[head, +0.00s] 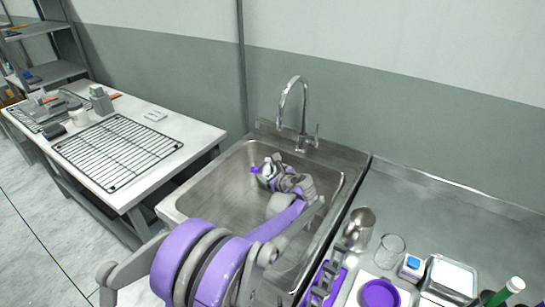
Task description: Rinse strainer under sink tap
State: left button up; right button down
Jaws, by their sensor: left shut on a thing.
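The steel sink (192,190) is in the middle of the head view. Its curved tap (302,112) rises from the back rim, with a lever on its right. No water stream can be made out. My left arm reaches in from the bottom, and my left gripper (262,171) is low over the basin, left of and in front of the tap. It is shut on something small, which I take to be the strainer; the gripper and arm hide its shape. My right gripper is not in view.
Right of the sink, the steel counter holds a metal cup (359,229), a glass beaker (390,250), a blue-topped jar (411,266), a purple bowl (380,294) and a white-topped box (452,276). Left is a white table (178,127) with a wire rack (117,150).

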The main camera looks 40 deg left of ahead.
aim_at(263, 172)
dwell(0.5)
pick_arm(q)
jog(key=shift+s+d+r+p, duration=0.2)
jog(key=shift+s+r+p, duration=0.1)
jog(key=shift+s+r, duration=0.45)
jog(key=shift+s+d+r+p, duration=0.25)
jog(key=shift+s+r, duration=0.35)
jog(key=shift+s, duration=0.3)
jog(key=shift+s+d+r+p, duration=0.15)
jog(key=shift+s+r+p, duration=0.2)
jog(key=shift+s+r, duration=0.4)
jog(key=shift+f, duration=0.1)
